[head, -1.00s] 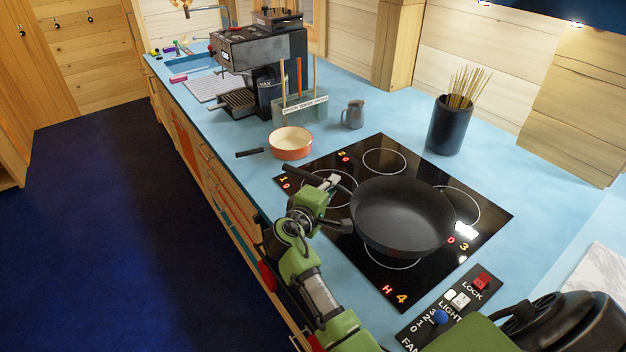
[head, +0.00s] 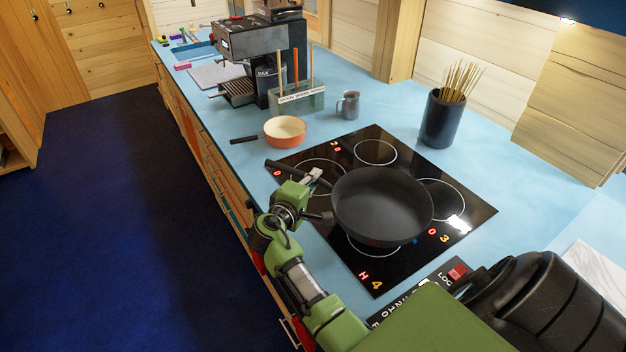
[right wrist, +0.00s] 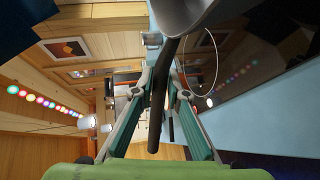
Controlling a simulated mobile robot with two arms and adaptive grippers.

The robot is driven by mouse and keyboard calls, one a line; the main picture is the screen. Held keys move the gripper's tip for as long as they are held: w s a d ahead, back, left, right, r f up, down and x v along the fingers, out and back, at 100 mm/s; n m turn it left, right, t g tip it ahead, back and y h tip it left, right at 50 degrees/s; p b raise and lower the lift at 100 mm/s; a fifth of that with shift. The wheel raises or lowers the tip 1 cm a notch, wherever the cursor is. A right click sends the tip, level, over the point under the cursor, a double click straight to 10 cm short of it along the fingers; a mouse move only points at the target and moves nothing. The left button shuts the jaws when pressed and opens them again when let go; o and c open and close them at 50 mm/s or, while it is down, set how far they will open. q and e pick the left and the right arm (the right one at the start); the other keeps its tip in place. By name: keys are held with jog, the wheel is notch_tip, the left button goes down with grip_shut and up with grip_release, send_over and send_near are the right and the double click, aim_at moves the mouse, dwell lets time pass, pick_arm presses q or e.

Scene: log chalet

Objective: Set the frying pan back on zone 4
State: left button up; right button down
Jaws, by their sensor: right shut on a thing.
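The dark frying pan (head: 382,208) is over the front part of the black hob (head: 470,210), level or nearly so. It covers most of the zone 4 ring, whose near arc (head: 375,250) shows below the pan by the red 4 (head: 376,285). I cannot tell whether its base touches the glass. My right gripper (head: 314,178) is shut on the pan's handle, left of the pan's body. In the right wrist view the dark handle (right wrist: 157,105) runs between the fingers of my right gripper (right wrist: 160,70). My left gripper is not in view.
An orange saucepan (head: 285,131) stands left of the hob. A small grey jug (head: 347,104), a black pot of sticks (head: 441,120) and a coffee machine (head: 258,50) stand behind.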

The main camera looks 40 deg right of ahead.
jog(key=shift+f+b, duration=0.4)
notch_tip(320, 180, down, 7)
jog(key=b, duration=0.6)
jog(key=shift+f+b, duration=0.3)
jog(key=c, duration=1.9)
grip_release()
jog(key=shift+s+a+f, duration=0.1)
jog(key=shift+f, duration=0.15)
jog(key=v, duration=0.7)
jog(key=shift+a+r, duration=0.2)
jog(key=shift+r, duration=0.05)
